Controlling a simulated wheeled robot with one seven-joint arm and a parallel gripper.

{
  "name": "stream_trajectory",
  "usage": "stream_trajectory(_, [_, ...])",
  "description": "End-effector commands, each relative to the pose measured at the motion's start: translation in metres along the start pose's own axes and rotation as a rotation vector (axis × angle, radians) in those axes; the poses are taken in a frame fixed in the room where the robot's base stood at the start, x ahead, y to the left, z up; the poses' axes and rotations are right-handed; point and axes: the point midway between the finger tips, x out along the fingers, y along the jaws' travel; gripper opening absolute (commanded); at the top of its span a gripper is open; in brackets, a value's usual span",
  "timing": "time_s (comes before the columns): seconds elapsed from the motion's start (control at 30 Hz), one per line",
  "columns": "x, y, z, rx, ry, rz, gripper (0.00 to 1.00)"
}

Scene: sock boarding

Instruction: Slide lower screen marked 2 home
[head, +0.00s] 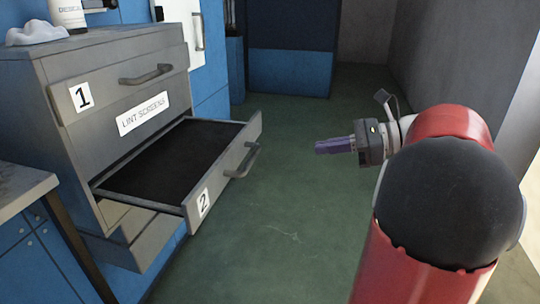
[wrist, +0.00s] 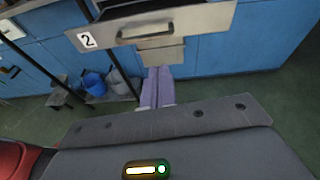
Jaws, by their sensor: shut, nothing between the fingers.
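The lower screen marked 2 (head: 204,203) is a grey drawer pulled well out of the cabinet, with a dark flat inside and a bar handle on its front. Its front also shows at the top of the wrist view (wrist: 185,22). My gripper (head: 318,147) has purple fingers, is shut and empty, and is in the air to the right of the drawer front, apart from it. In the wrist view the fingers (wrist: 158,73) point toward the area below the drawer's handle.
The upper drawer marked 1 (head: 130,73) is closed above a "LINT SCREENS" label (head: 143,113). A white bottle (head: 68,15) and a pale lump (head: 37,32) are on the cabinet top. Green floor (head: 290,220) is clear before the drawer.

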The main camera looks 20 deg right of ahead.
Motion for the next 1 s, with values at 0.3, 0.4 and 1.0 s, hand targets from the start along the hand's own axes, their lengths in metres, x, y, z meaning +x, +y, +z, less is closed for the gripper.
stream_trajectory(0.3, [-0.001, -0.015, 0.000, 0.069, -0.074, -0.027, 0.00])
stream_trajectory(0.4, [0.018, -0.015, 0.001, 0.068, -0.074, -0.025, 0.00])
stream_trajectory(1.0, [0.118, -0.019, 0.008, 0.068, -0.071, -0.028, 0.00])
